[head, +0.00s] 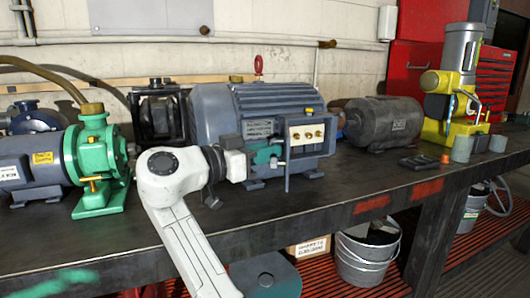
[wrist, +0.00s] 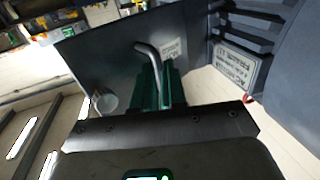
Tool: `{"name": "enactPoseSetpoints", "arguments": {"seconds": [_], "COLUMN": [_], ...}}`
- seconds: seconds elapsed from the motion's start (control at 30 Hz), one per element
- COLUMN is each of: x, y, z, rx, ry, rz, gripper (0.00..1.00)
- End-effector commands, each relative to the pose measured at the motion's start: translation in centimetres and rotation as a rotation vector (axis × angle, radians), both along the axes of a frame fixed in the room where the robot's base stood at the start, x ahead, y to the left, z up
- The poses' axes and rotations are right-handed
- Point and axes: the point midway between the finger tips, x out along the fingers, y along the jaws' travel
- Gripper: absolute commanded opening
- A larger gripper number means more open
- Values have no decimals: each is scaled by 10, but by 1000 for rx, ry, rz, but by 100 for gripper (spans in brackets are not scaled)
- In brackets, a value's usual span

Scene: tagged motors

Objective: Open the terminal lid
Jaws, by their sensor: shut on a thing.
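The large blue-grey motor (head: 225,115) stands mid-bench with a terminal box on its front. The terminal lid (head: 287,165) is swung out from the box's left side and shows nearly edge-on. Behind it a cream panel with brass terminals (head: 308,134) is exposed. My gripper (head: 274,158) is at the lid's left face. In the wrist view, the flat grey lid (wrist: 105,55) carries a bent metal handle (wrist: 149,53). My green gripper fingers (wrist: 160,84) are shut on this handle. The fingers partly hide the handle's lower part.
A green pump (head: 98,165) stands left of my arm. A dark motor (head: 383,124) and a yellow machine (head: 452,100) stand to the right. The bench top (head: 330,192) is clear in front of the motor. Metal buckets (head: 365,250) stand below.

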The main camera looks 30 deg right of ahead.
Motion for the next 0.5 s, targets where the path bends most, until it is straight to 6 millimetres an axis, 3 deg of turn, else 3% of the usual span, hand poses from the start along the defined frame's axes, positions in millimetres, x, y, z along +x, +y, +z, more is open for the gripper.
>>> {"name": "enactPoseSetpoints", "arguments": {"seconds": [0.03,0.33,0.37,0.5], "x": [9,9,9,9], "y": [-2,0,0,0], "z": [1,2,2,2], "rx": [-4,-6,-6,-6], "ry": [10,11,11,10], "rz": [28,30,30,30], "gripper": [0,0,15,28]}}
